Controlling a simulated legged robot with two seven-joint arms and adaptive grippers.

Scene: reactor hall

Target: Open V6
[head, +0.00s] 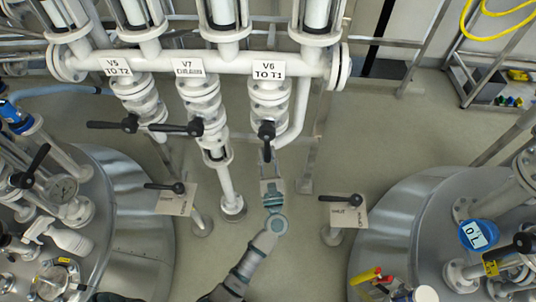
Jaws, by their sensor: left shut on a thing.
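The V6 valve (268,94) hangs under the white manifold, below its label "V6 TO T1" (269,70). Its black lever handle (266,131) points down the picture, in line with the pipe. My left gripper (267,156) reaches up from the bottom middle and is shut on the V6 handle at its lower end. The fingertips are small here and partly hide the handle's end. My right gripper is not in view.
V5 (135,92) and V7 (199,95) stand left of V6, with black handles pointing left. Two floor-mounted handles (164,187) (342,199) flank my arm. Large steel tanks (385,235) stand at both sides.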

